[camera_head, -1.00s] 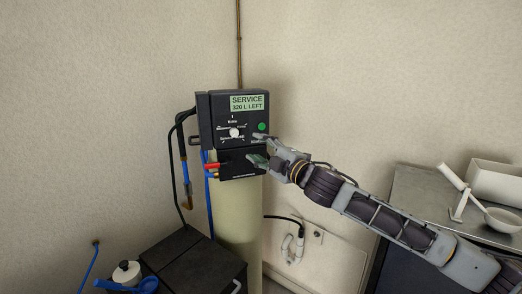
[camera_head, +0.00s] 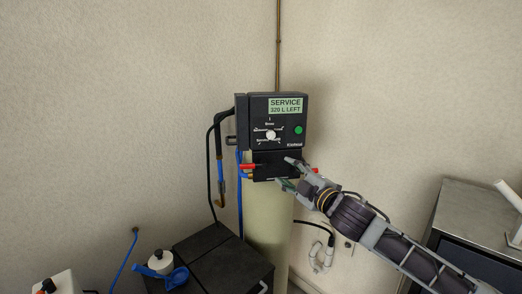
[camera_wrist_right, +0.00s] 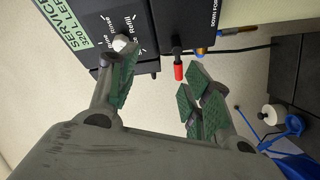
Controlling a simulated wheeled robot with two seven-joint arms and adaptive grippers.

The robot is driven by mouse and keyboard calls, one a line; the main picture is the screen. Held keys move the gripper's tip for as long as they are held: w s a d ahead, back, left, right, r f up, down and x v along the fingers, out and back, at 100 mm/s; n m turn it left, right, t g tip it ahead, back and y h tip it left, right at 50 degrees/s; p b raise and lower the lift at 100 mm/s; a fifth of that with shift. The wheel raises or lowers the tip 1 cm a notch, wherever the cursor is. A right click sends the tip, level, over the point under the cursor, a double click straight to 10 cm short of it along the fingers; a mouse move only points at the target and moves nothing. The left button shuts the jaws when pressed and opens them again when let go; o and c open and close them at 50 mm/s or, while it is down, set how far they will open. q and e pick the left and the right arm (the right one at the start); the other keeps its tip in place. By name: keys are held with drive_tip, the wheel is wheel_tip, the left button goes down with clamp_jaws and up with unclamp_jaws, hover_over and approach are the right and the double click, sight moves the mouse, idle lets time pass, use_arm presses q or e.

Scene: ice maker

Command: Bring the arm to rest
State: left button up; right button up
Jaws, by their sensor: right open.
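My right gripper (camera_head: 284,172) is open and empty in front of the lower part of a black control box (camera_head: 252,125). The box has a display (camera_head: 285,105) reading "SERVICE 320 L LEFT", a white knob (camera_head: 271,135) and a green button (camera_head: 298,130). A red part (camera_wrist_right: 179,71) of the box shows between the fingers in the wrist view. I cannot tell whether a finger touches the box. My left gripper is not in view.
The box sits on a cream cylinder (camera_head: 266,215). A metal-topped unit (camera_head: 475,215) is at the right. Hoses hang left of the box.

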drive_tip(key=s+d+f+m+g+h, duration=0.25)
drive_tip(key=s+f+m, duration=0.3)
drive_tip(key=f, duration=0.65)
drive_tip(key=s+d+f+m+g+h, duration=0.1)
drive_tip(key=s+f+m+g+h, duration=0.35)
drive_tip(key=f, duration=0.85)
drive_tip(key=s+d+f+m+g, duration=0.25)
drive_tip(key=s+f, duration=0.25)
drive_tip(key=s, duration=0.3)
drive_tip(key=s+d+f+m+g+h, duration=0.1)
drive_tip(key=s+d+f+m, duration=0.1)
drive_tip(key=s+d+f, duration=0.4)
drive_tip(key=s+d+f+m+g, duration=0.15)
drive_tip(key=s+f, duration=0.25)
drive_tip(key=s, duration=0.5)
wheel_tip(320, 180, down, 34)
drive_tip(key=s+g+b, duration=0.2)
drive_tip(key=s+d+f+b, duration=0.1)
drive_tip(key=s+d+f, duration=0.1)
drive_tip(key=s+f, duration=0.9)
drive_tip(key=s+d+f+g+b, duration=0.1)
drive_tip(key=s+f, duration=1)
drive_tip(key=s, duration=0.1)
drive_tip(key=shift+d+f+h, duration=0.3)
drive_tip(key=shift+d, duration=0.1)
